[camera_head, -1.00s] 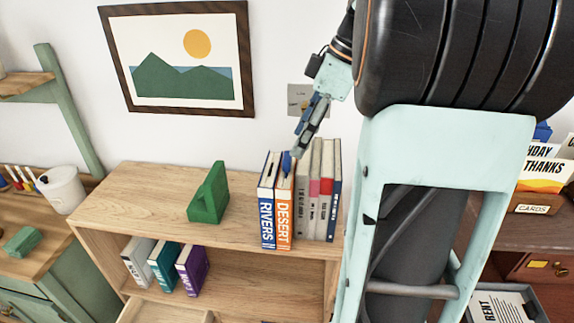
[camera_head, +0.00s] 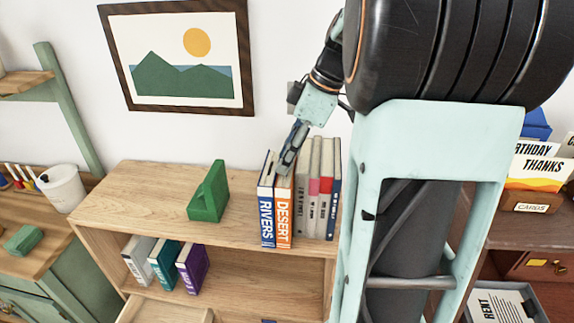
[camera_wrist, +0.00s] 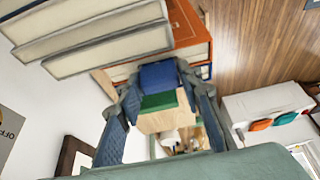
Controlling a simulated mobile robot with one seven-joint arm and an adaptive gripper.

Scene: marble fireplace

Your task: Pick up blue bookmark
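The blue bookmark (camera_wrist: 158,75) shows in the wrist view as a small blue piece between my fingertips, beside the orange DESERT book (camera_wrist: 188,30). In the head view my gripper (camera_head: 286,164) points down at the top of the DESERT book (camera_head: 284,215) and hides the bookmark. In the wrist view the two fingers of my gripper (camera_wrist: 162,88) stand apart, one on each side of the blue piece. I cannot tell whether either finger touches it.
The blue RIVERS book (camera_head: 266,220) stands left of DESERT, several grey and dark books (camera_head: 318,185) right of it. A green bookend (camera_head: 209,195) stands farther left on the wooden shelf (camera_head: 150,195). The wall is close behind.

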